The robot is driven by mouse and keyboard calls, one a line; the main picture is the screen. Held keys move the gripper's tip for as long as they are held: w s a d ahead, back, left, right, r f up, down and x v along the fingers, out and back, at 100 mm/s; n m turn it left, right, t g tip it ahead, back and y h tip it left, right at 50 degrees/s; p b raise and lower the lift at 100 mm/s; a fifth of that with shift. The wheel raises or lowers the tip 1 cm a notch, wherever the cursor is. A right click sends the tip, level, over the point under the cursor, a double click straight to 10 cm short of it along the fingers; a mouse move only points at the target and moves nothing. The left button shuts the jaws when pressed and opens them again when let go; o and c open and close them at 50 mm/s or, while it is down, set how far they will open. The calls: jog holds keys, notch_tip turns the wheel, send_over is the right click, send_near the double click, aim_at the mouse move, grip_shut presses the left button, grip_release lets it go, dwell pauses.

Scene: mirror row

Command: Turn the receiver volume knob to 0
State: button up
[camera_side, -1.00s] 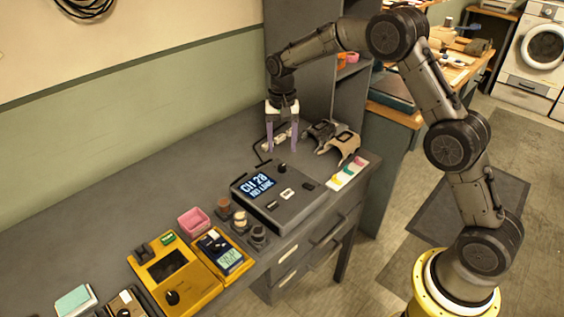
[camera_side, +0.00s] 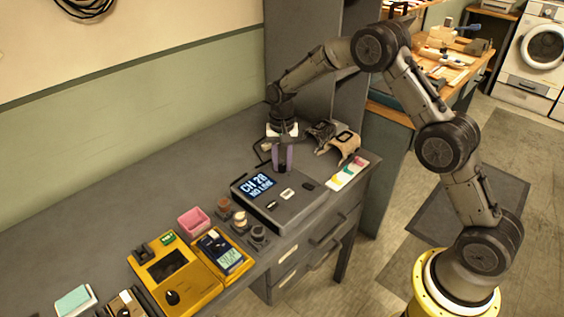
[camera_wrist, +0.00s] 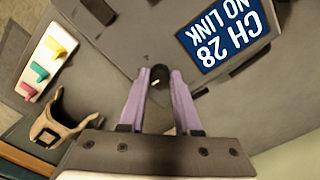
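The receiver is a dark grey box (camera_side: 285,211) on the bench, with a lit blue display (camera_side: 258,186). In the wrist view the display (camera_wrist: 222,35) reads "CH 28" and "NO LINK", upside down. Its black volume knob (camera_wrist: 159,76) has a short white mark and sits between my fingertips. My gripper (camera_side: 283,167) points down at the far corner of the receiver. The fingers partly hide the knob in the side view.
A tan clamp-like tool (camera_side: 344,142) and a white strip with coloured tabs (camera_side: 347,174) lie right of the receiver. Small round knobs (camera_side: 240,218), a pink tray (camera_side: 194,222) and yellow instruments (camera_side: 165,270) stand to its left. The bench behind is clear.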

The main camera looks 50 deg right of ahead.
grip_shut()
jog(key=shift+n, duration=0.4)
jog(key=n, duration=0.6)
jog(key=shift+n, duration=0.3)
jog(key=n, duration=1)
jog(key=shift+r, duration=0.1)
jog(key=shift+n, duration=0.4)
